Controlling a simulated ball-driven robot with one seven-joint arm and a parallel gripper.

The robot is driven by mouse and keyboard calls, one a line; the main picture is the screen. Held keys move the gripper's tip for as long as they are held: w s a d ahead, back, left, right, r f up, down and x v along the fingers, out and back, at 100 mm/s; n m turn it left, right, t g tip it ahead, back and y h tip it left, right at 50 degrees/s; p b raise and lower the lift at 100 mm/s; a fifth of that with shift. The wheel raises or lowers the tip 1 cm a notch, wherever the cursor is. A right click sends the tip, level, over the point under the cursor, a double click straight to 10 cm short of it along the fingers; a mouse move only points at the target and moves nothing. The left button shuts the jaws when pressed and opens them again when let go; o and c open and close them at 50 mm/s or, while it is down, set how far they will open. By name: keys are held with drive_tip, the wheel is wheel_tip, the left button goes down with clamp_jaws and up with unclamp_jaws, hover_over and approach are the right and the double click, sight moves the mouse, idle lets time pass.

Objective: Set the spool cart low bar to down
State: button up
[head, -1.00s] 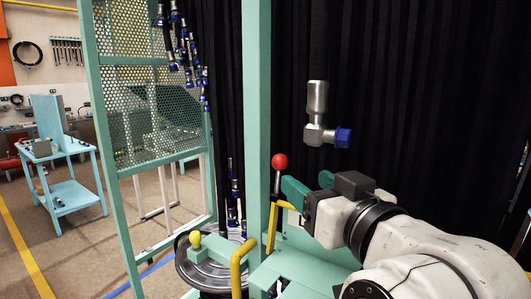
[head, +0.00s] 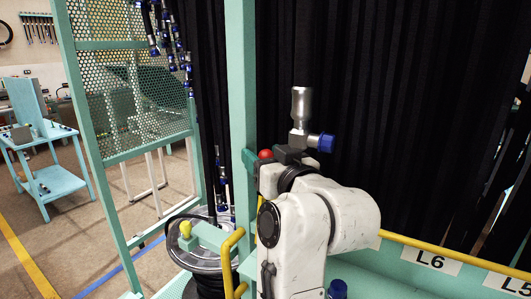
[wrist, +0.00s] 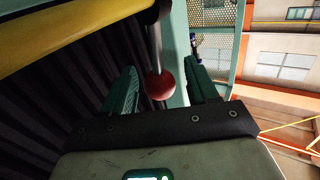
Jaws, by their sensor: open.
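A lever with a red ball knob (head: 265,154) stands beside the teal post in the head view. In the wrist view the red ball (wrist: 160,86), on a metal rod, lies between my two teal fingers. My gripper (wrist: 163,72) is open around the ball; I cannot tell whether a finger touches it. In the head view my arm hides most of the gripper and the lever's rod. A yellow bar (head: 232,243) bends up at the teal frame, left of my arm. No label tells which is the low bar.
A metal fitting with a blue cap (head: 321,142) rises close behind my wrist. A teal post (head: 241,90) and perforated panel (head: 125,90) stand left. A yellow rail (head: 460,258) with labels runs right. Dark curtains (head: 410,110) close the back.

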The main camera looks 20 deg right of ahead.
clamp_jaws()
idle(0.6)
